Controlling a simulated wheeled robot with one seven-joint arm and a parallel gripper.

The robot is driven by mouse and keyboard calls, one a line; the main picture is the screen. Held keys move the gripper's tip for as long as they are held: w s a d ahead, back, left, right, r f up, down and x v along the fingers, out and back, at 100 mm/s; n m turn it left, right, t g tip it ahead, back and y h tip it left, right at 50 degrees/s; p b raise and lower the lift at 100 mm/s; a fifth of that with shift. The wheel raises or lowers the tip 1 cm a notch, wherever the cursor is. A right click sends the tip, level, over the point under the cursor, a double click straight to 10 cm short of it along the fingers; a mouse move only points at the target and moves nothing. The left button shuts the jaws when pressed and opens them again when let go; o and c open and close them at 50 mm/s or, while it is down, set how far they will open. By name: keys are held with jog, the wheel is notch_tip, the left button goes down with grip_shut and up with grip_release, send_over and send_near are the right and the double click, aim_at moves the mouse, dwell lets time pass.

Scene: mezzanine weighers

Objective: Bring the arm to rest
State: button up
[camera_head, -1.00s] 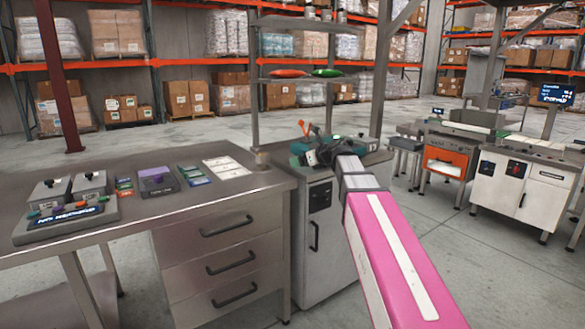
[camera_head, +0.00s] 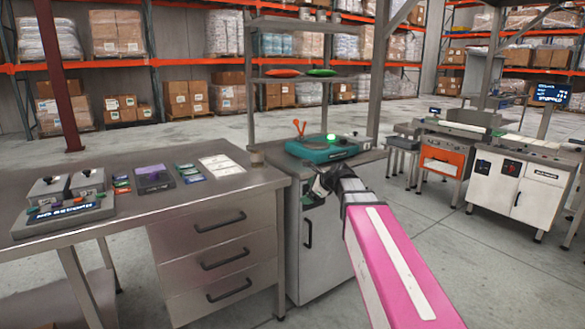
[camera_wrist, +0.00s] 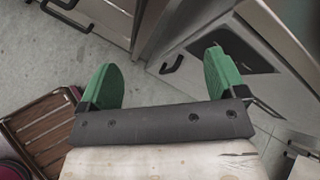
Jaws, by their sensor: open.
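My arm shows in the head view as a pink link reaching up from the lower right to a dark wrist in front of the grey cabinet. The gripper's fingers are hidden or too small to make out there. In the wrist view my gripper (camera_wrist: 162,80) has two green fingers spread wide apart, with nothing between them. Floor and steel cabinet fronts show beyond the fingers.
A teal device (camera_head: 322,148) with a lit green light stands on the cabinet (camera_head: 312,250). The steel table (camera_head: 110,222) on the left carries a control box, cards and a purple-topped box (camera_head: 154,179). An orange-fronted machine (camera_head: 442,160) stands right. A slatted wooden crate (camera_wrist: 40,130) shows lower left in the wrist view.

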jog(key=s+d+f+n+g+h, duration=0.2)
jog(key=s+d+f+n, duration=0.2)
jog(key=s+f+n, duration=0.2)
jog(key=s+d+f+n+g+h, duration=0.2)
jog(key=s+d+f+n+h, duration=0.1)
jog(key=s+f+n, duration=0.4)
jog(key=s+d+f+n+g+h, duration=0.2)
jog(key=s+d+f+n, duration=0.3)
jog(key=s+f, duration=0.4)
notch_tip(320, 180, down, 4)
jog(key=shift+s+f+n+h, duration=0.2)
jog(key=shift+n+h, duration=0.2)
jog(key=shift+n, duration=0.3)
